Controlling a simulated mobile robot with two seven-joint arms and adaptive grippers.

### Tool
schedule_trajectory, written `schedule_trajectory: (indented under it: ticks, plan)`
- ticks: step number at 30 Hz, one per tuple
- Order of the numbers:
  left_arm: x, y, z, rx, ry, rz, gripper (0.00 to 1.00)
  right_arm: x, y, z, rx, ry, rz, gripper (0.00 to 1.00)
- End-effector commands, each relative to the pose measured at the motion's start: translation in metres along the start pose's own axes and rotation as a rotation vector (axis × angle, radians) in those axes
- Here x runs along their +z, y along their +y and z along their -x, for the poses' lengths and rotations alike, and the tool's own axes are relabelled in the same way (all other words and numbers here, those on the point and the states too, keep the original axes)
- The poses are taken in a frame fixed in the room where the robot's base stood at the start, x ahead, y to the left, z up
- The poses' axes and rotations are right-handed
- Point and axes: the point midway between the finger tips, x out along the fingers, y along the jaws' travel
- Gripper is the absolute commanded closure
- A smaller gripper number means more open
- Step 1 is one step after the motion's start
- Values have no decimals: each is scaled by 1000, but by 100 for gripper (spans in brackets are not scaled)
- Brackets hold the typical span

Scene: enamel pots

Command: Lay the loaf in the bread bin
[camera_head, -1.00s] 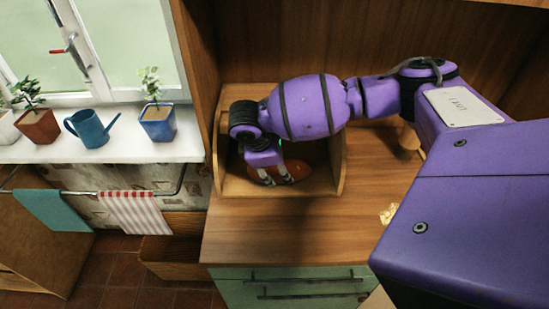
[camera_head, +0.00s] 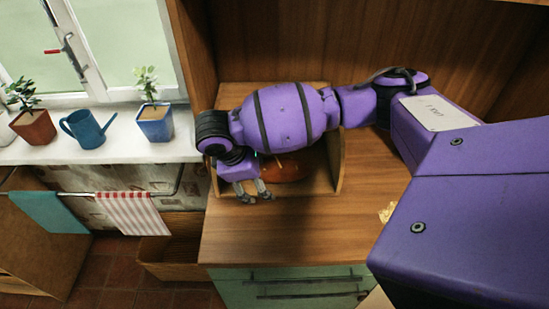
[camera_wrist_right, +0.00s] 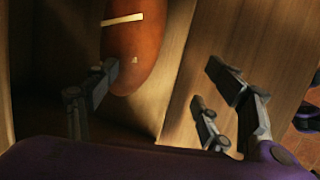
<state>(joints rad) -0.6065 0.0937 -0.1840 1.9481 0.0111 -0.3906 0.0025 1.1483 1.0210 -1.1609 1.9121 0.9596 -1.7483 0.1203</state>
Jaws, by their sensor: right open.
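The loaf (camera_head: 286,169) is reddish brown and lies inside the wooden bread bin (camera_head: 333,184), partly hidden behind my right arm in the head view. My right gripper (camera_head: 257,198) is open and empty at the bin's front left, in front of the loaf and apart from it. In the right wrist view the loaf (camera_wrist_right: 135,45), with a pale score mark, is at the top, beyond the left finger. The open fingers of my right gripper (camera_wrist_right: 160,88) have bare wood between them. My left gripper is in neither view.
The wooden counter (camera_head: 290,235) is clear in front of the bin. A small pale yellow item (camera_head: 387,212) lies to the right. A window sill at left holds a blue watering can (camera_head: 87,128) and potted plants (camera_head: 155,122). Towels (camera_head: 132,213) hang on a rail below.

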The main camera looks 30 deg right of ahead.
Motion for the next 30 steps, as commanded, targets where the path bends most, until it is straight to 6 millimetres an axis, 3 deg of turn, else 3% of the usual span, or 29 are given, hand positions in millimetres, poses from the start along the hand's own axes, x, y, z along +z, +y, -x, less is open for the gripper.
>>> schedule_trajectory:
  ticks: [3, 9, 20, 30]
  plan:
    - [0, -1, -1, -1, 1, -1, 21, -17, -16, 10, 0, 3, 3, 25]
    - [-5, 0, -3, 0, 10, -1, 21, -31, -31, 21, 2, 2, 0, 25]
    - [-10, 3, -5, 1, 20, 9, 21, -34, -34, 24, 4, 2, -2, 25]
    - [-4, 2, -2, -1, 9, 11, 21, -34, -34, 23, 3, 1, -2, 25]
